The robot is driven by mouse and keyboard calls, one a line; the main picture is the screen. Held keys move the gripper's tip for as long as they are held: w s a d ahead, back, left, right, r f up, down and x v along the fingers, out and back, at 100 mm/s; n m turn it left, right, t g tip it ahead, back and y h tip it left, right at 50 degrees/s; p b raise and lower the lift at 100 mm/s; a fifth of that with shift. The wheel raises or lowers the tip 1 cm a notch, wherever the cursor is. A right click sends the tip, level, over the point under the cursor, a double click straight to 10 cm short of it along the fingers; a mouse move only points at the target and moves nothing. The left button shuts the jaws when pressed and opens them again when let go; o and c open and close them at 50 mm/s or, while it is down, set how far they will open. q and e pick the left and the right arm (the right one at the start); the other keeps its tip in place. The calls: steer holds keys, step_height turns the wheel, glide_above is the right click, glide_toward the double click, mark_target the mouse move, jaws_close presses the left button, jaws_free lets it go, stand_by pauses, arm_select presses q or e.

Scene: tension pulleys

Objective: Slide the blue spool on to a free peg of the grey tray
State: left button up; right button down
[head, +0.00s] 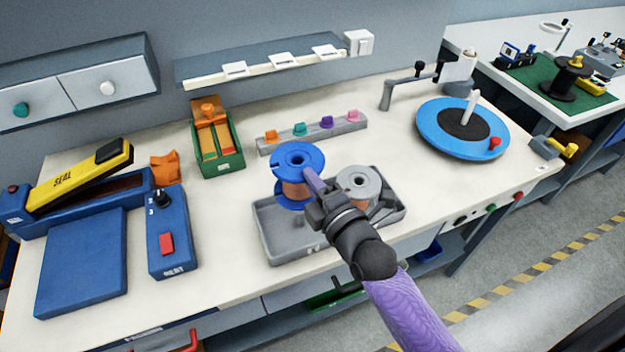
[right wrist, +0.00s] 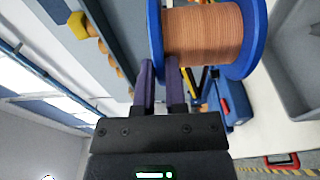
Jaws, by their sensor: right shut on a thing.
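The blue spool (head: 298,158), with blue flanges and copper wire, is in the air over the left part of the grey tray (head: 268,238). My right gripper (head: 314,184) is shut on its flange from the right side. The right wrist view shows the fingers (right wrist: 160,85) at the rim of one flange of the blue spool (right wrist: 205,35). A grey spool with copper wire (head: 360,186) stands in the right part of the tray. The tray's pegs cannot be made out; the spools and my gripper hide part of it. My left gripper is not in view.
A rail with several coloured pieces (head: 312,137) lies behind the tray. A green box (head: 217,150) and a blue control box (head: 167,240) stand to the left. A blue turntable (head: 440,140) stands to the right. Bare tabletop lies between the tray and control box.

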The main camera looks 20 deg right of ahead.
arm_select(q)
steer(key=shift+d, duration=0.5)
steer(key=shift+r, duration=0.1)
arm_select(e)
steer(key=shift+f, duration=0.1)
arm_select(q)
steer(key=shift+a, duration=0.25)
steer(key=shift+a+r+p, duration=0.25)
steer(key=shift+p, duration=0.1)
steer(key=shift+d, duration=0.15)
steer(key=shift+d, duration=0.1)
